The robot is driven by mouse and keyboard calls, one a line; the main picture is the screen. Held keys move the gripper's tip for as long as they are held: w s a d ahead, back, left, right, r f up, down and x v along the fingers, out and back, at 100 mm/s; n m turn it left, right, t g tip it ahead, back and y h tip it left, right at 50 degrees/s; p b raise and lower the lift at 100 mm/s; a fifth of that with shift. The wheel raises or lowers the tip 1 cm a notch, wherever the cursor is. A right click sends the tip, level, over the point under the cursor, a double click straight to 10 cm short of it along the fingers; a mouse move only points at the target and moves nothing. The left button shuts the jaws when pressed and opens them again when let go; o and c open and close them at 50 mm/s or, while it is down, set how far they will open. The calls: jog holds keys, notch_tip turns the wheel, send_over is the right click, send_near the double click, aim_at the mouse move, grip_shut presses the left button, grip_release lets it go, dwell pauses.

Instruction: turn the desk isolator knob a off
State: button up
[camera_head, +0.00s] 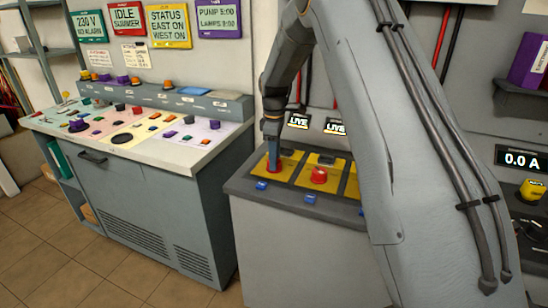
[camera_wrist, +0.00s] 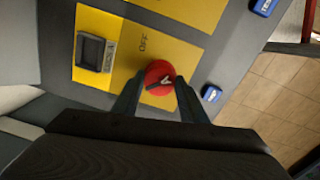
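The desk isolator has yellow plates on a grey desk top. A red knob (camera_head: 274,166) is on the leftmost plate (camera_head: 290,163), under my gripper (camera_head: 271,140). In the wrist view the red round knob (camera_wrist: 158,78) has a dark bar with a pale mark across it. My gripper (camera_wrist: 160,82) has one finger on each side of this knob, with the tips close to its edge. I cannot tell whether they touch it. A dark rectangular window (camera_wrist: 93,52) is on the same plate. The knob's letter is not readable.
Another red knob (camera_head: 319,175) is on the plate to the right. Small blue tags (camera_head: 310,199) line the desk's front edge. Two LIVE signs (camera_head: 298,121) are on the wall behind. A control console (camera_head: 130,150) stands to the left, with tiled floor (camera_head: 60,250) in front.

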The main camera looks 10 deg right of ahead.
jog(key=shift+c, duration=1.3)
jog(key=m, duration=0.4)
jog(key=shift+r, duration=0.1)
jog(key=m, duration=0.4)
jog(key=shift+m, duration=0.3)
jog(key=m, duration=0.4)
jog(key=shift+w+a+b, duration=0.1)
jog(key=shift+b, duration=0.2)
jog(key=m, duration=0.5)
jog(key=shift+r, duration=0.1)
jog(key=shift+m, duration=0.3)
jog(key=shift+w, duration=0.1)
